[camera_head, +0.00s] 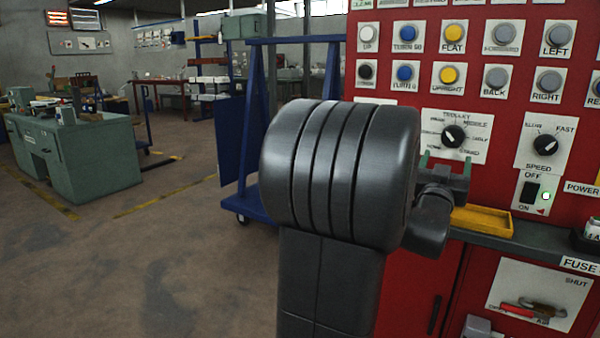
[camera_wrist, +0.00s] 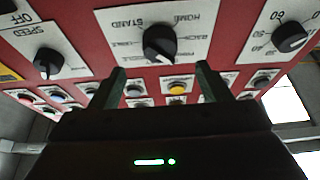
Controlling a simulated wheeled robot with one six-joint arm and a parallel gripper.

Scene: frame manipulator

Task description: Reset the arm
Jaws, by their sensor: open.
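My arm's thick dark grey joint fills the middle of the head view. My gripper (camera_head: 446,164) shows just to its right, in front of the red control panel (camera_head: 388,103). Its two dark green fingers stand apart with nothing between them. In the wrist view my gripper (camera_wrist: 161,76) is open and points at the panel, which appears upside down. A black rotary knob (camera_wrist: 160,43) lies beyond the fingers, roughly midway between them. I cannot tell the exact distance to the panel; no contact shows.
A yellow tray (camera_head: 482,222) sits on the ledge below my gripper. A speed knob (camera_head: 545,145) and a lit power switch (camera_head: 530,193) are to the right. A blue trolley (camera_head: 247,200) stands behind my arm. Open floor lies left, before a green workbench (camera_head: 95,155).

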